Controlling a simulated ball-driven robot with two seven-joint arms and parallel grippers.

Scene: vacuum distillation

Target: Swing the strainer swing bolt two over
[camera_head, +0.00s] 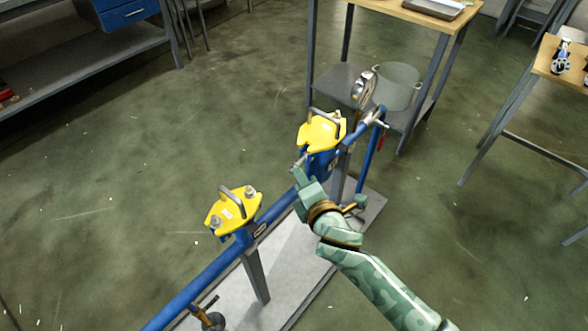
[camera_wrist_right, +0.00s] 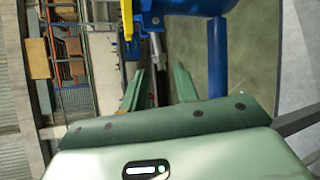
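Two strainers with yellow lids stand on a blue pipe: the far strainer lid (camera_head: 318,135) and the near strainer lid (camera_head: 228,209), each with a grey handle. Grey nuts of swing bolts show on the near lid, one (camera_head: 250,192) at its right. My right gripper (camera_head: 302,180) is beside the far strainer, just below its lid. In the right wrist view its two green fingers (camera_wrist_right: 158,88) are apart. A grey rod, seemingly a swing bolt (camera_wrist_right: 155,58), shows between or just beyond them by the blue body; contact cannot be told. My left gripper is not in view.
A pressure gauge (camera_head: 364,90) and a valve handle (camera_head: 375,120) stand close behind the far strainer. A grey bucket (camera_head: 398,88) sits on the lower shelf of a table behind. The pale base plate (camera_head: 290,275) lies under the pipe. Floor to the left is clear.

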